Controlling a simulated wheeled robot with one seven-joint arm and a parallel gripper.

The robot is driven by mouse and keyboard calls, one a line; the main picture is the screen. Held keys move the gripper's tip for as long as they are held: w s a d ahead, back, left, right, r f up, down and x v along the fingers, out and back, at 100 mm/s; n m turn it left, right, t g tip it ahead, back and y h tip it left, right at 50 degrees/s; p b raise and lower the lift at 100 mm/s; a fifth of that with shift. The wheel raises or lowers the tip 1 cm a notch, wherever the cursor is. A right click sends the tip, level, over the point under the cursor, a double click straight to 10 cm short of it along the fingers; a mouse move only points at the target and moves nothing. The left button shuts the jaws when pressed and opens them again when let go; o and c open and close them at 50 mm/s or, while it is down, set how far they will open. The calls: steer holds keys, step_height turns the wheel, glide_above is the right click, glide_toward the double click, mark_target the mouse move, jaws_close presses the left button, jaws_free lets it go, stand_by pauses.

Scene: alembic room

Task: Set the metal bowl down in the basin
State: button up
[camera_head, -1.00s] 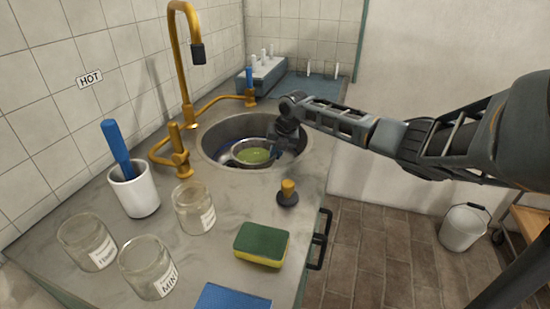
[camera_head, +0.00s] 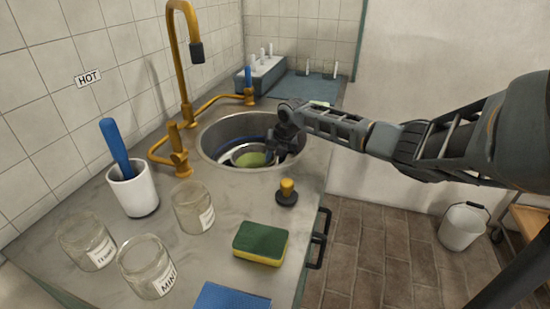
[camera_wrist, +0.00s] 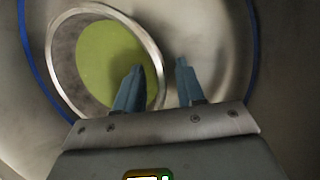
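The metal bowl (camera_head: 238,152), with green inside, is down in the round steel basin (camera_head: 208,150) of the counter. In the wrist view the bowl (camera_wrist: 62,62) fills the upper left, its rim shining. My gripper (camera_head: 272,150) reaches into the basin from the right. In the wrist view my gripper's fingers (camera_wrist: 160,66) are spread, one over the bowl's inside and one outside it. The rim passes between them with a visible gap to the right finger. The bowl's underside is hidden.
A brass tap (camera_head: 180,70) rises behind the basin. Glass jars (camera_head: 147,265) and a white cup (camera_head: 133,190) stand at left. A blue ring (camera_wrist: 40,70) runs inside the basin.

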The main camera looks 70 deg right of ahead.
steer(key=v, duration=1.2)
steer(key=shift+r, duration=0.15)
steer(key=shift+o, duration=0.3)
steer(key=shift+w, duration=0.1)
stand_by(0.9)
